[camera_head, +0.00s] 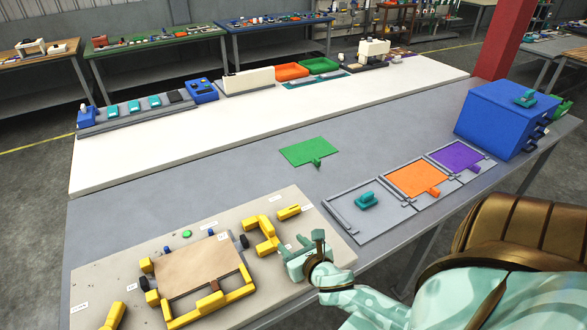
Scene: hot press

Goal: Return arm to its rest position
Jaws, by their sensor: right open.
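My right gripper (305,252) is at the front of the table, over the right end of the light board (98,270). Its pale green arm comes in from the lower right. It is open, and I see nothing held in it. Yellow clamp parts (262,234) stand on the board just left of the gripper. A brown panel (195,268) lies on the board further left, framed by yellow pieces. My left gripper is not in view.
A green plate (305,151) lies mid-table. A blue box (495,118) stands at the right. The grey tabletop left of the green plate is clear.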

